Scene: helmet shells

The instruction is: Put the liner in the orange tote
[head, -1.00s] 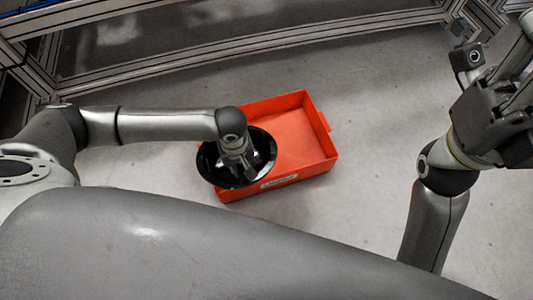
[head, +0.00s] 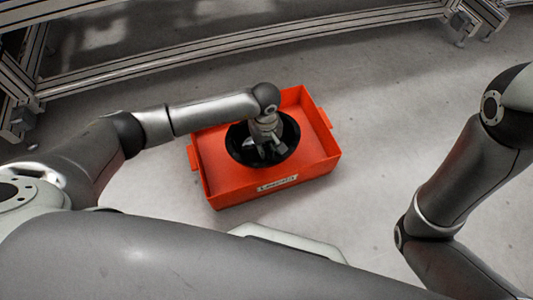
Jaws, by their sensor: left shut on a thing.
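The black, round, bowl-like liner (head: 240,148) shows in the head view, within the outline of the orange tote. My left gripper (head: 268,150) is shut on the liner and reaches down over it from above. The orange tote (head: 233,195) stands on the floor with a white label on its near wall. I cannot tell whether the liner touches the tote's bottom or hangs above it. My fingertips are partly hidden by the gripper body. My right arm shows at the right, but its gripper is out of the frame.
A metal profile frame (head: 180,62) runs across the back and down the far left. The grey floor (head: 390,130) between the tote and my right arm is clear. A pale, flat-topped object edge shows just below the tote, partly hidden.

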